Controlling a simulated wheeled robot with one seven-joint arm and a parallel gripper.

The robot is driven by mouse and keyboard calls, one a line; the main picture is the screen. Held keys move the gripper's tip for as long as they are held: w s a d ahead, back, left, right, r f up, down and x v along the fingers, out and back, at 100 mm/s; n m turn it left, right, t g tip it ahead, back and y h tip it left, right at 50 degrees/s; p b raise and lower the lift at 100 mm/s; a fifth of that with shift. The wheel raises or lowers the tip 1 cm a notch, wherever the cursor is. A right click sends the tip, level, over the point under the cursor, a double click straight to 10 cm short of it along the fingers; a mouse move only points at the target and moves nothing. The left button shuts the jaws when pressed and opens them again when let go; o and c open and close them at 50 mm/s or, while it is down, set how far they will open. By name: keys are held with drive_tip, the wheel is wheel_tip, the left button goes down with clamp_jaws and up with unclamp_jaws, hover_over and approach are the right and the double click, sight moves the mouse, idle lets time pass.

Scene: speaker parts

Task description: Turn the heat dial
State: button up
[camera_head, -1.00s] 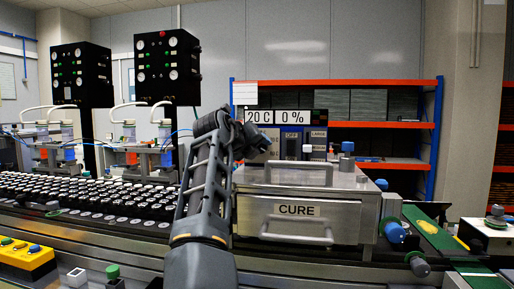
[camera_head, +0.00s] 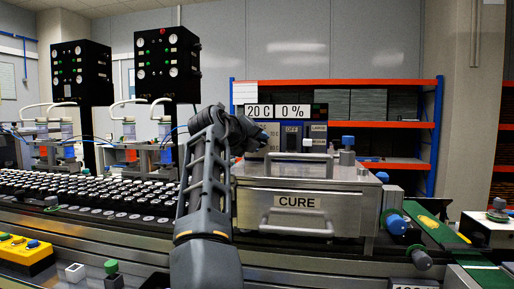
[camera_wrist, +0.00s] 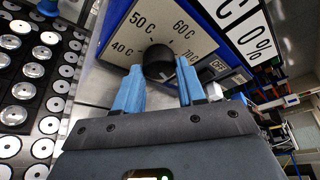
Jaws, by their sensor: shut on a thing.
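The heat dial (camera_wrist: 158,62) is a round black knob on a pale panel marked 40 C, 50 C, 60 C and 70 C in the wrist view. My gripper (camera_wrist: 160,84) has its two blue fingers on either side of the dial and is shut on it. In the head view, my gripper (camera_head: 262,138) reaches the left part of the control panel and hides the dial. The display (camera_head: 276,111) above reads 20 C and 0 %. The dial's pointer mark is not clear to me.
The metal CURE box (camera_head: 340,195) with a front drawer handle (camera_head: 297,232) stands below the panel. A tray of several speaker parts (camera_head: 90,200) lies at left. A green conveyor (camera_head: 432,228) runs at right.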

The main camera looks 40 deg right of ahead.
drive_tip(key=n+h+b, duration=0.1)
drive_tip(key=n+b, duration=0.1)
drive_tip(key=f+n+h+b, duration=0.1)
drive_tip(key=n+b, duration=0.1)
drive_tip(key=b, duration=0.1)
drive_tip(key=shift+w+a, duration=0.1)
drive_tip(key=shift+r+n+h+b, duration=0.15)
drive_tip(key=shift+n+h+b, duration=0.55)
drive_tip(key=shift+n+b, duration=0.95)
drive_tip(key=shift+n, duration=0.35)
drive_tip(key=o, duration=1.1)
drive_tip(key=shift+c, duration=0.2)
drive_tip(key=shift+a, duration=0.1)
drive_tip(key=shift+b+v, duration=0.3)
drive_tip(key=shift+v, duration=3.5)
